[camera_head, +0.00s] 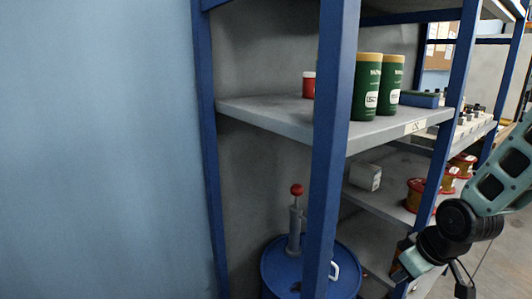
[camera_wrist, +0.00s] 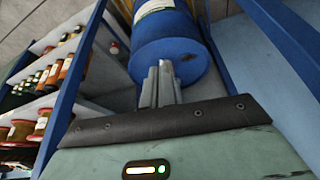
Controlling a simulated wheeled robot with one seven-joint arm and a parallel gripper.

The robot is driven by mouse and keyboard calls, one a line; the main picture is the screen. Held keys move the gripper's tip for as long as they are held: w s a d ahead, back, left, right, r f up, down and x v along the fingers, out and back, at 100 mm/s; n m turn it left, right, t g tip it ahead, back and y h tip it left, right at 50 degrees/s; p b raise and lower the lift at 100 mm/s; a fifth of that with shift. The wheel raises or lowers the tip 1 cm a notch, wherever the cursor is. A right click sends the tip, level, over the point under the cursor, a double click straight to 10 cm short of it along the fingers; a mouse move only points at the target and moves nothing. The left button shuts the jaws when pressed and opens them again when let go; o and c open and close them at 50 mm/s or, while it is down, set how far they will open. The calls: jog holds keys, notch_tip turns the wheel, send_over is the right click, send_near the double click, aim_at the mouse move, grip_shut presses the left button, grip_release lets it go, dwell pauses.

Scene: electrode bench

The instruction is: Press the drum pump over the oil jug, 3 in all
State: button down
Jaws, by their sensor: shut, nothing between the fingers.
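The drum pump (camera_head: 294,235) has a grey upright body and a red knob on top. It stands on a blue drum (camera_head: 273,263) at the lower middle of the head view, partly behind a blue shelf post. The blue drum also shows in the wrist view (camera_wrist: 168,57), with a white label. A white handle-like shape (camera_head: 335,269) shows by the drum; I cannot tell whether it belongs to the oil jug. My gripper (camera_wrist: 165,66) is shut and empty, its fingertips seen against the drum. In the head view it is low at the right, apart from the pump.
A blue shelf post (camera_head: 331,150) stands in front of the drum. Green cans (camera_head: 367,88) and a red container (camera_head: 309,85) stand on the grey shelf (camera_head: 270,110). The blue wall at left is bare.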

jog(key=s+d+r+m+g+h, duration=0.1)
jog(key=s+d+r+m+h, duration=0.1)
jog(key=s+r+m, duration=0.5)
jog(key=s+a+r+n+g+p, duration=0.1)
jog(key=s+a+r+n+p, duration=0.3)
jog(key=s+a, duration=0.3)
jog(key=s+a+r+n+g+p, duration=0.2)
jog(key=s+a+r+n+p, duration=0.2)
jog(key=s+a+r, duration=0.3)
jog(key=s+a+n, duration=0.1)
jog(key=a, duration=0.2)
jog(key=shift+a+y, duration=0.15)
jog(key=shift+y, duration=0.15)
